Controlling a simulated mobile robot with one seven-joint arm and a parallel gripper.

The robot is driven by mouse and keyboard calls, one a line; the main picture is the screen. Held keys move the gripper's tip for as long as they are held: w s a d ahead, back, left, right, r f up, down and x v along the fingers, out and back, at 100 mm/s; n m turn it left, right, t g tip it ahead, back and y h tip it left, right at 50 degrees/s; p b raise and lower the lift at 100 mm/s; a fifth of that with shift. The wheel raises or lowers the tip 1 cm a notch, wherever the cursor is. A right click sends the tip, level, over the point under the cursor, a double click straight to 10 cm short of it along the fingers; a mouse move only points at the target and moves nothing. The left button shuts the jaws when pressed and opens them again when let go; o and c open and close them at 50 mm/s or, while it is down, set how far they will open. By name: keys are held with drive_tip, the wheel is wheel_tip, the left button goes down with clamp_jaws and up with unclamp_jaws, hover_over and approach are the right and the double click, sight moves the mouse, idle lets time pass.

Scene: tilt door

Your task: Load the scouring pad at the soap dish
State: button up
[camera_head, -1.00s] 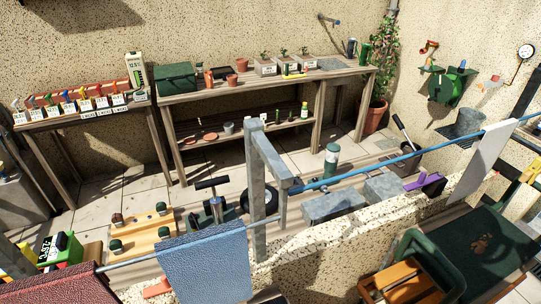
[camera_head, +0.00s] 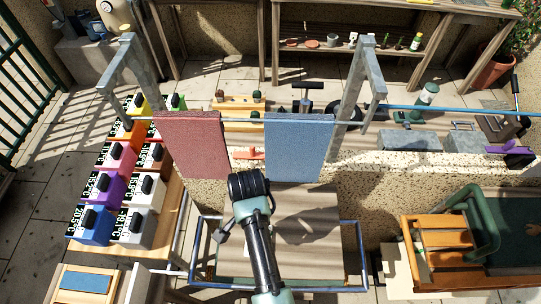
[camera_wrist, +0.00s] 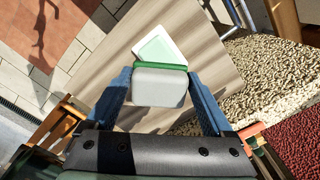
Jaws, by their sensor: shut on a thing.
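In the wrist view, my gripper (camera_wrist: 160,78) has its blue fingers closed on the sides of the scouring pad (camera_wrist: 158,90), a pale grey block with a green layer along its far edge. Just past the pad is the soap dish (camera_wrist: 178,38), a white square dish with a pale green inside, lying on a wood-grain surface. The pad overlaps the dish's near edge in this view; I cannot tell the gap between them. In the head view, my gripper (camera_head: 248,184) is over the board, below the hanging cloths; the pad and dish cannot be made out there.
A red cloth (camera_head: 190,145) and a blue cloth (camera_head: 298,147) hang on a rail just beyond my gripper. A blue tubular frame (camera_head: 362,255) surrounds the board (camera_head: 312,225). Several coloured boxes (camera_head: 105,190) stand at left. A wooden chair (camera_head: 435,245) is at right.

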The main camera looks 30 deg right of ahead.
drive_tip(key=shift+w+a+f, duration=0.1)
drive_tip(key=shift+f, duration=0.05)
wheel_tip(320, 180, down, 6)
drive_tip(key=b, duration=0.6)
drive_tip(key=shift+f+b, duration=0.35)
drive_tip(key=shift+f, duration=0.15)
idle(2.3)
drive_tip(key=shift+r, duration=0.1)
wheel_tip(320, 180, up, 7)
drive_tip(key=p, duration=0.7)
idle(0.8)
